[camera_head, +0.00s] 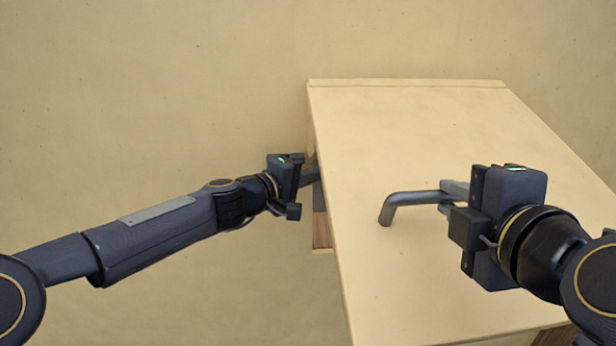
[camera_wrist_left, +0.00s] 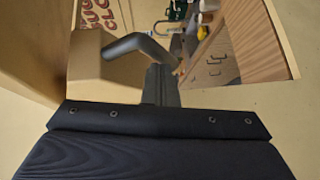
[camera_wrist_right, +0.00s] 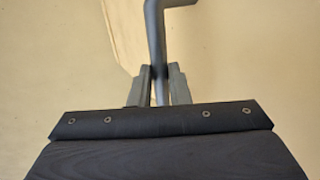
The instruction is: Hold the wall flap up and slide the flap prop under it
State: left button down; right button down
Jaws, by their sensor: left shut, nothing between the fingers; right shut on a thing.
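The wall flap (camera_head: 425,125) is a large cream panel, raised and sloping out from the wall. A grey bent flap handle (camera_head: 400,201) stands on its outer face. My right gripper (camera_head: 448,197) is shut on this handle; the bar runs between its fingers in the right wrist view (camera_wrist_right: 158,85). My left gripper (camera_head: 310,175) is at the flap's left edge, its fingertips partly hidden by the flap. In the left wrist view its fingers (camera_wrist_left: 161,85) are shut and empty, close to a cream block with a dark bent bar (camera_wrist_left: 137,44), probably the flap prop. I cannot tell whether they touch.
Under the flap, the left wrist view shows a wooden side panel (camera_wrist_left: 250,45), a board with red lettering (camera_wrist_left: 97,14) and several small coloured items. A wooden edge (camera_head: 321,230) shows below the flap's left side. The plain wall (camera_head: 150,100) left of the flap is clear.

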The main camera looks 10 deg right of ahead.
aim_at(435, 241)
jog(key=shift+r, duration=0.1)
pick_arm(q)
jog(key=w+a+v, duration=0.1)
jog(key=w+v, duration=0.1)
jog(key=v, duration=1)
jog(key=shift+s+a+r, duration=0.15)
jog(key=shift+a+r, duration=0.05)
jog(key=shift+a, duration=0.5)
